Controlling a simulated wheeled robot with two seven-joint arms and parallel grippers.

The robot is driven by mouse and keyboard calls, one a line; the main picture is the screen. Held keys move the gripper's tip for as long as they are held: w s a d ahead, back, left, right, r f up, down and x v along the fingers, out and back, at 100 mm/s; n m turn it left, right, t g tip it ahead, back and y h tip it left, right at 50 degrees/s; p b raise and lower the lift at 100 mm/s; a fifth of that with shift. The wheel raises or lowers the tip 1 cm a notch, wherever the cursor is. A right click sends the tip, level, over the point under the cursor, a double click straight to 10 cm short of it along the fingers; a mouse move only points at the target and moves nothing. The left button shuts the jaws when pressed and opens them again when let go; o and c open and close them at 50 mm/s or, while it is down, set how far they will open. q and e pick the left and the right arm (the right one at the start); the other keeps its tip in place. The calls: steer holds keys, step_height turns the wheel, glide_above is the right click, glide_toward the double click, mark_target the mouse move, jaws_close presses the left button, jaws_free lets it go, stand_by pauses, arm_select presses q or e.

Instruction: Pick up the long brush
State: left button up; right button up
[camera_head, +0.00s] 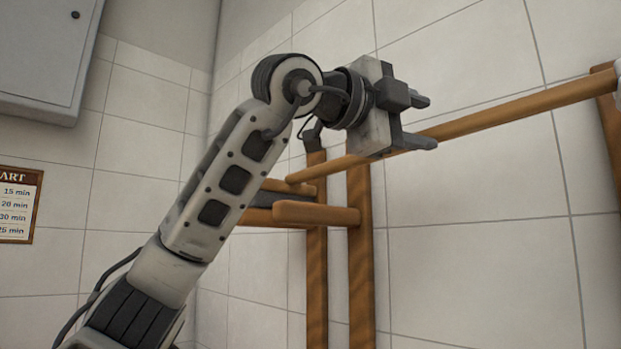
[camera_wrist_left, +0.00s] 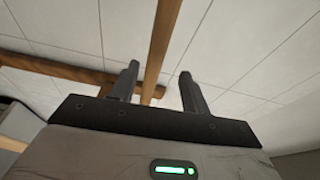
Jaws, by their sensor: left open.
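The long brush shows as a long round wooden handle (camera_head: 500,111) running along the tiled wall, from a wooden rack up to the right edge of the head view. I cannot tell where its bristles are. My left gripper (camera_head: 432,122) is open at the handle, with one finger above it and one lower down. In the left wrist view the handle (camera_wrist_left: 163,40) passes between the two open fingers (camera_wrist_left: 157,85). I cannot tell if either finger touches it. My right gripper is not in view.
A wooden rack with two uprights (camera_head: 360,265) and a thick peg (camera_head: 315,213) stands just below and left of the gripper. Another wooden upright (camera_head: 606,105) is at the right edge. A grey cabinet (camera_head: 45,55) and a time chart (camera_head: 18,205) are at left.

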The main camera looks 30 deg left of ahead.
mark_target(440, 130)
arm_select(q)
steer(key=shift+x, duration=0.85)
steer(key=shift+w+d, duration=0.15)
steer(key=shift+w, duration=0.1)
steer(key=p+x, duration=0.1)
steer(key=x, duration=0.1)
steer(key=p+x, duration=0.1)
steer(key=x, duration=0.1)
steer(key=shift+d+f, duration=0.2)
steer(key=shift+d, duration=0.1)
steer(key=shift+w+d+f, duration=0.1)
steer(key=shift+w, duration=0.2)
jaws_close()
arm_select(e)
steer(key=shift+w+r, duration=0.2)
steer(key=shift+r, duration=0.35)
